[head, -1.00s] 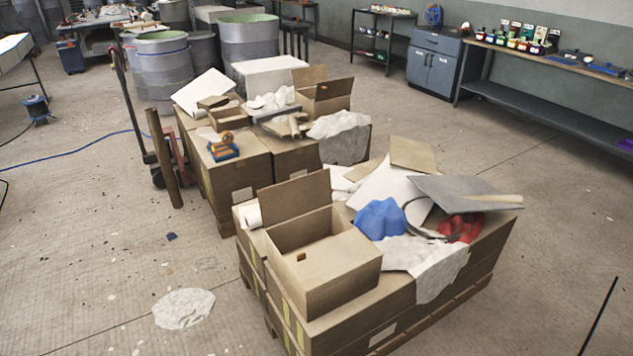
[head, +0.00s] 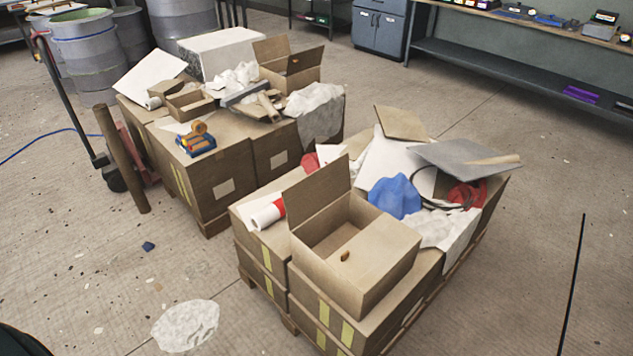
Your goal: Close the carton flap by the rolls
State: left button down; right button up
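An open brown carton (head: 385,277) stands on the near stack of boxes. Its one large flap (head: 319,206) stands up on the left side, tilted outward. A small brown spot or hole shows on its inner wall. A white roll with a red end (head: 268,213) lies just left of this flap. A second open carton (head: 291,72) stands on the far stack, also with raised flaps. Neither of my grippers shows in the head view.
A blue cloth or bag (head: 394,197), white sheeting (head: 445,229) and a grey panel (head: 466,161) crowd the near stack's right part. A pallet jack (head: 100,160) and brown post (head: 122,160) stand left of the far stack. The floor left of the near stack is mostly clear.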

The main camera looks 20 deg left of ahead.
aim_at(302, 200)
jog(key=i+j+z, duration=0.1)
jog(key=j+z, duration=0.35)
jog(key=j, duration=0.65)
jog(key=k+j+z, duration=0.1)
jog(key=j+z, duration=0.3)
jog(key=j, duration=0.65)
jog(key=j+z, duration=0.3)
jog(key=j, duration=0.45)
jog(key=j+z, duration=0.3)
jog(key=j, duration=0.45)
jog(key=k+j+z, duration=0.1)
jog(key=j+z, duration=0.15)
jog(key=j, duration=0.8)
jog(key=i+j+z, duration=0.15)
jog(key=j, duration=0.25)
jog(key=k+j, duration=0.1)
jog(key=j, duration=0.25)
jog(key=k+j+z, duration=0.1)
jog(key=j, duration=0.3)
